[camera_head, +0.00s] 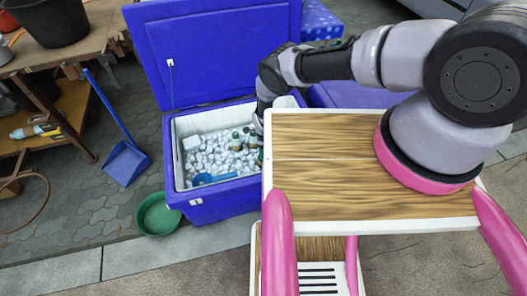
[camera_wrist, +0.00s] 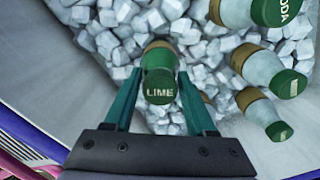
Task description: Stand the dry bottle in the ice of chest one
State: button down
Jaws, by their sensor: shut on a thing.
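The blue chest (camera_head: 218,195) stands open with its lid up and is filled with ice (camera_head: 212,150). In the wrist view my gripper (camera_wrist: 160,85) is shut on a bottle with a green cap marked LIME (camera_wrist: 159,88). The bottle is seen from its cap end, over the ice (camera_wrist: 110,38). Whether its base touches the ice cannot be told. Other green-capped bottles (camera_wrist: 259,68) stand in the ice to the right, one marked SODA. In the head view my gripper is mostly hidden behind my arm and body. The words do not show which bottle is dry.
A blue scoop (camera_head: 205,179) lies in the ice at the front of the chest. A green bowl (camera_head: 159,216) and a blue dustpan (camera_head: 125,160) are on the paving to the left. A wooden workbench (camera_head: 85,45) stands at the far left. The chest's pale inner wall (camera_wrist: 75,75) is close to my gripper.

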dwell(0.4)
grip_release()
notch_tip(320, 180, up, 27)
dwell(2.1)
dwell(0.6)
